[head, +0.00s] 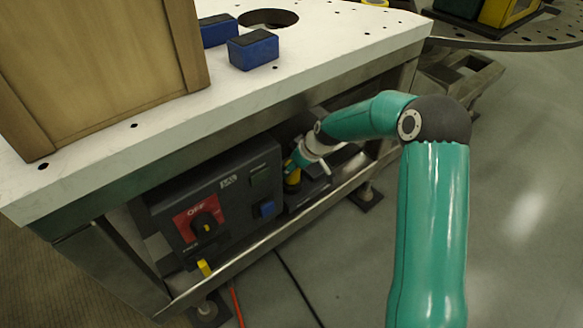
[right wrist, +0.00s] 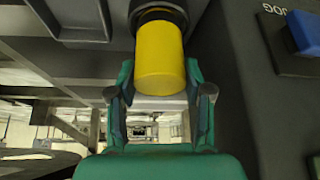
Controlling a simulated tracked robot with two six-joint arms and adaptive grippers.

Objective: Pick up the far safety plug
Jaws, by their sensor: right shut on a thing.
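The far safety plug (right wrist: 160,62) is a yellow cylinder in the right wrist view, with a black collar at its upper end. My right gripper (right wrist: 160,84) has a finger on each side of it and is shut on it. In the head view the plug (head: 292,181) is a small yellow patch beside the right end of the dark control box, under the table, partly hidden by my gripper. I cannot tell whether it is still seated in its socket. Another yellow piece (head: 204,268) shows at the box's lower front. My left gripper is not in view.
The control box (head: 228,243) has a red OFF switch panel (head: 196,213) and a blue button (head: 267,209). It sits on a metal shelf below the white table top (head: 320,50). Two blue blocks (head: 253,49) and a wooden box (head: 90,70) stand on top.

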